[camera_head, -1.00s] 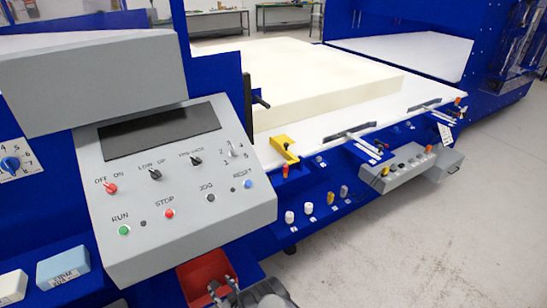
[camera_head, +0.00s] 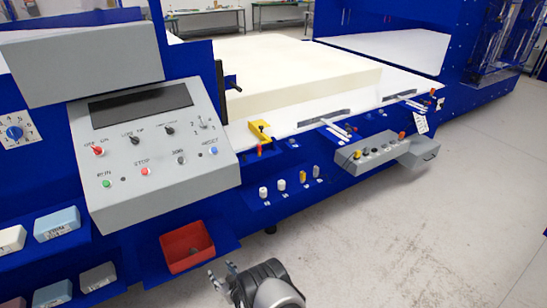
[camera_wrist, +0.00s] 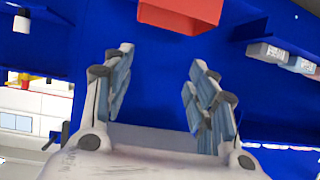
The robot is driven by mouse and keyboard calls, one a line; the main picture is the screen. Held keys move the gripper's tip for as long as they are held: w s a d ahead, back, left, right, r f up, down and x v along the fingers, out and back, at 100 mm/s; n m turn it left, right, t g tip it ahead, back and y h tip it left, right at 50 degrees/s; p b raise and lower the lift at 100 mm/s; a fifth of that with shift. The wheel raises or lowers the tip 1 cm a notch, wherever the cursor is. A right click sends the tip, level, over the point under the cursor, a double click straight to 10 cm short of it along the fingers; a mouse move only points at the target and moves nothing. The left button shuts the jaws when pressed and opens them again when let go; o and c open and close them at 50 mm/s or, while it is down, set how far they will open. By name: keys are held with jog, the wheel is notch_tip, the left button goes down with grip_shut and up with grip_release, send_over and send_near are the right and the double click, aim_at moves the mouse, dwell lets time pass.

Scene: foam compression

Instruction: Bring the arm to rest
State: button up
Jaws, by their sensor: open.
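My gripper (camera_wrist: 157,95) is open and empty in the wrist view, its two padded fingers well apart with blue machine panel beyond them. In the head view my gripper (camera_head: 222,277) shows at the bottom edge, in front of and below the red bin (camera_head: 187,247), apart from it. The rest of my arm runs off the bottom of the picture. The red bin also shows at the top of the wrist view (camera_wrist: 180,14).
A grey control panel (camera_head: 150,190) with knobs and buttons stands at left. A cream foam block (camera_head: 300,75) lies on the white machine bed (camera_head: 300,117). Labelled blocks (camera_head: 57,224) sit on shelves at lower left. A grey switch box (camera_head: 370,157) juts out at right. The floor (camera_head: 400,245) is clear.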

jog(key=w+d+r+m+h+b, duration=0.1)
jog(key=w+d+r, duration=0.3)
jog(key=r, duration=0.5)
jog(key=w+d+r+m+h+b, duration=0.1)
jog(key=w+d+r+h, duration=0.1)
jog(key=w+r, duration=0.55)
jog(key=s+d+r+m+g+h+b, duration=0.1)
jog(key=s+d+r, duration=0.35)
jog(key=r, duration=0.35)
jog(key=s+d+r+m+g+h+b, duration=0.1)
jog(key=s+d+r, duration=0.2)
jog(key=d+r, duration=0.45)
jog(key=s+d+r+h+b, duration=0.15)
jog(key=s+d+r, duration=0.25)
jog(key=r, duration=0.6)
jog(key=s+d+r+m+g+b, duration=0.1)
jog(key=s+d+r, duration=0.15)
jog(key=s, duration=0.35)
jog(key=s+d+r+m, duration=0.1)
jog(key=s+d+r, duration=0.1)
jog(key=s+d, duration=0.25)
jog(key=s+d+f+g+b, duration=0.1)
jog(key=s+d, duration=0.1)
jog(key=s, duration=1.1)
jog(key=s+d+f+m+g+h+b, duration=0.1)
jog(key=s+d+g, duration=0.1)
jog(key=s, duration=1)
jog(key=shift+s+d+b, duration=0.35)
jog(key=shift+s+b, duration=0.05)
